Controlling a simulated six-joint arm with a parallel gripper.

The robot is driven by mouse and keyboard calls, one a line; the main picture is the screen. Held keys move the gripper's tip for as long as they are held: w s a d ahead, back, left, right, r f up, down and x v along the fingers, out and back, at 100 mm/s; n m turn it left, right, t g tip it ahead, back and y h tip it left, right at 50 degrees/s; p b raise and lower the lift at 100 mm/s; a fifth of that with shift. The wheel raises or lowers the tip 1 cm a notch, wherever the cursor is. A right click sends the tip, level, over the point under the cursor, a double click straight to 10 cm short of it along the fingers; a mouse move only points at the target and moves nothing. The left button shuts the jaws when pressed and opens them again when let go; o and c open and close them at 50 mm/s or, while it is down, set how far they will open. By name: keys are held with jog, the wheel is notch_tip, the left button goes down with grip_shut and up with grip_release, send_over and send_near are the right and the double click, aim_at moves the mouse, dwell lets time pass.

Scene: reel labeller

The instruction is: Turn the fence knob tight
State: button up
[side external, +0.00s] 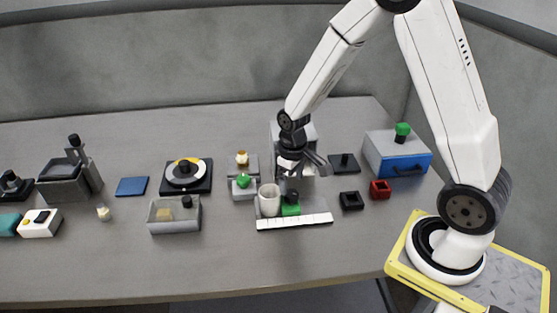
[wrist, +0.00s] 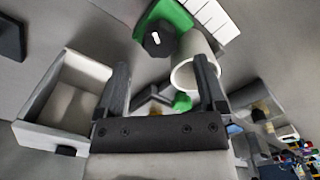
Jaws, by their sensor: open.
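The fence knob (wrist: 158,41) is a black faceted knob with a white mark on top. It sits on the green fence block (wrist: 178,13), beside the white scale strip. In the side view the knob (side external: 292,196) and the green block (side external: 290,210) are at the front of the labeller, just below my gripper. My gripper (side external: 301,176) is open and empty. In the wrist view its two fingers (wrist: 163,75) are spread, with the knob beyond their tips and not between them. I cannot tell the exact height gap.
A white cylinder (side external: 268,202) stands close beside the fence knob. The ruled strip (side external: 295,221) lies in front. A green knob (side external: 243,181) is on a small grey block to the left. A black square part (side external: 351,201) and a red one (side external: 380,188) lie to the right.

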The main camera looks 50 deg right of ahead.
aim_at(292, 193)
jog(key=shift+r, duration=1.85)
jog(key=n, duration=0.5)
jog(key=shift+s, duration=0.1)
jog(key=shift+f, duration=3.85)
grip_shut()
